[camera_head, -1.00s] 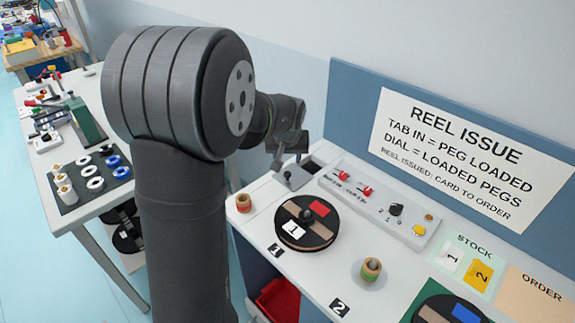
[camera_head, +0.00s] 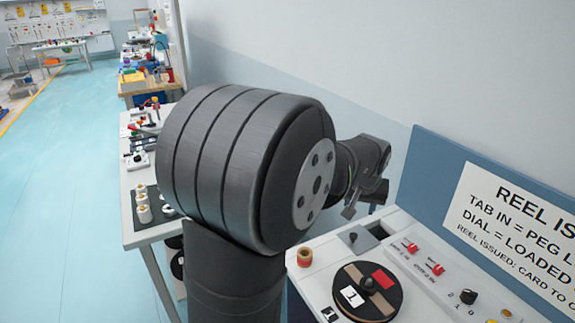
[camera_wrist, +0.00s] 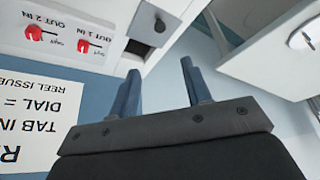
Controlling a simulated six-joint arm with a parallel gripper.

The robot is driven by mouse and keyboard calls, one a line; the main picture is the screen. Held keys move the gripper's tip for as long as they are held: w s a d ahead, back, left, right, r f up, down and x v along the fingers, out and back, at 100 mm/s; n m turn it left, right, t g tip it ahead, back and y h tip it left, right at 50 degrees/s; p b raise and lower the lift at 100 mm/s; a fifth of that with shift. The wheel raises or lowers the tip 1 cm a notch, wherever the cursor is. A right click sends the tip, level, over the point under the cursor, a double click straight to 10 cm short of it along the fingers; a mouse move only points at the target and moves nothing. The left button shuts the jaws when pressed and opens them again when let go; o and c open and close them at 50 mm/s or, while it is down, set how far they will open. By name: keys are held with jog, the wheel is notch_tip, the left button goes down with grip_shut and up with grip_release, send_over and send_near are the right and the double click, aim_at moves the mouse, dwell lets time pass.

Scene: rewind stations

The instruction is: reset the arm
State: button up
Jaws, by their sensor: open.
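My gripper (camera_head: 362,200) is at the far end of my arm, above the back left of the reel issue bench and next to the blue back panel. In the wrist view my gripper (camera_wrist: 161,85) shows two dark blue fingers standing apart with nothing between them. My dark grey arm fills the middle of the head view and hides part of the bench's left end. A small grey plate with a dark knob (camera_head: 358,240) lies below the gripper on the bench; the plate's knob also shows in the wrist view (camera_wrist: 159,25).
A control strip with red tabs (camera_head: 437,269) and a black dial (camera_head: 467,297) lies right of the plate. A black reel (camera_head: 388,302) with red and white cards and a small spool (camera_head: 305,257) are nearby. The blue panel (camera_head: 432,170) carries a sign (camera_head: 520,225). Floor (camera_head: 70,200) is clear at left.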

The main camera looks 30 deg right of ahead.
jog(key=x, duration=1.7)
jog(key=shift+r, duration=0.15)
jog(key=v, duration=1.7)
send_near(354, 235)
jog(key=x, duration=0.8)
jog(key=shift+f, duration=0.3)
jog(key=d, duration=1)
jog(key=s+a+r+n, duration=0.1)
jog(key=s+a+r, duration=0.1)
jog(key=r, duration=0.8)
jog(key=s+a+r+n, duration=0.2)
jog(key=s+a+r, duration=0.1)
jog(key=r, duration=0.7)
jog(key=shift+a+r, duration=0.25)
jog(key=shift+a, duration=0.6)
